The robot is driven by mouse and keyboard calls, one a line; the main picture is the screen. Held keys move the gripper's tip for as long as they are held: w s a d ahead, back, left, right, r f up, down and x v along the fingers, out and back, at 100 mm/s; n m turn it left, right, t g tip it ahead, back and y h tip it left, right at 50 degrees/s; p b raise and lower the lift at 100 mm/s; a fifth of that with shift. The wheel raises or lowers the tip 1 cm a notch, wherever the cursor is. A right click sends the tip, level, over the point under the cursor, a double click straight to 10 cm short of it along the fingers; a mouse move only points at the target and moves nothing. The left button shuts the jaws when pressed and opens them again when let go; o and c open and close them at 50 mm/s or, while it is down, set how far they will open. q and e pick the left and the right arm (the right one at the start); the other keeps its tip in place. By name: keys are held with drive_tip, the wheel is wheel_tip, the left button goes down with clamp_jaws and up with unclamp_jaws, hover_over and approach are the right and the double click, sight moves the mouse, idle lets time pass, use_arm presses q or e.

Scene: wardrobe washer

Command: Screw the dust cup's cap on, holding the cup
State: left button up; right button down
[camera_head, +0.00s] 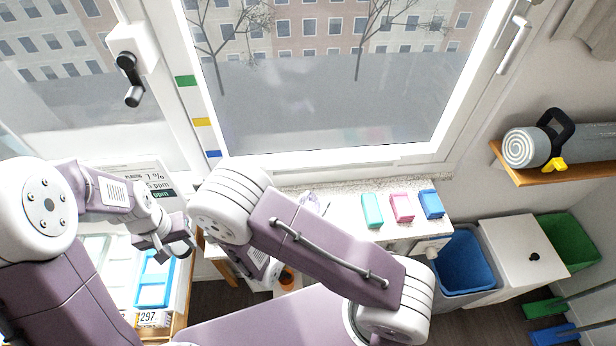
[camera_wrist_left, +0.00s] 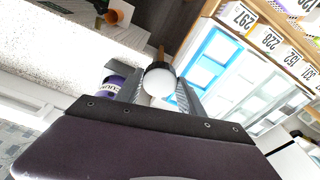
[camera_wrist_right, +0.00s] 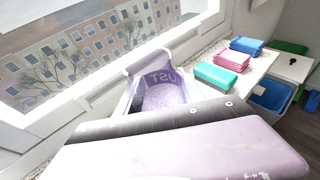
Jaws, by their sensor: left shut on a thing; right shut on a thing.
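In the left wrist view, my left gripper (camera_wrist_left: 160,92) is shut on a round white cap (camera_wrist_left: 159,81), held between its two grey fingers. The same gripper (camera_head: 178,248) shows in the head view above the left counter, where the cap is hard to make out. In the right wrist view, my right gripper (camera_wrist_right: 158,88) is shut on a clear lilac dust cup (camera_wrist_right: 160,76) with "DUST" lettering. Cap and cup are apart. In the head view my right arm hides most of the right gripper and cup.
Teal (camera_head: 372,210), pink (camera_head: 402,207) and blue (camera_head: 431,204) stacks lie on the speckled sill. A purple lettered part (camera_wrist_left: 112,86) is beside my left finger. A blue tray (camera_head: 155,280) lies lower left. An orange pot (camera_head: 287,279) is below. A blue bin (camera_head: 462,262) stands right.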

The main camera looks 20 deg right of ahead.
drive_tip(key=s+a+r+n+t+y, duration=0.1)
drive_tip(key=a+r+n+t+y, duration=0.2)
drive_tip(key=a+r, duration=0.5)
drive_tip(key=shift+s+a+r+n+y, duration=0.3)
drive_tip(key=shift+a+r+n+y, duration=0.1)
drive_tip(key=shift+a+n+y, duration=0.15)
use_arm(q)
drive_tip(key=shift+s, duration=0.1)
drive_tip(key=shift+s, duration=0.2)
drive_tip(key=shift+s+r, duration=0.3)
drive_tip(key=shift+s, duration=0.65)
drive_tip(key=r, duration=0.2)
drive_tip(key=w+r, duration=0.1)
drive_tip(key=shift+d+r, duration=0.15)
drive_tip(key=shift+d, duration=0.15)
drive_tip(key=s+d+r+m, duration=0.1)
drive_tip(key=d+r+m, duration=0.2)
drive_tip(key=d+r, duration=0.7)
drive_tip(key=s+d+r+m, duration=0.1)
drive_tip(key=d+r+m, duration=0.3)
drive_tip(key=d+r, duration=0.5)
drive_tip(key=d, duration=0.5)
drive_tip(key=shift+d+r+h, duration=0.35)
drive_tip(key=shift+d+h, duration=0.05)
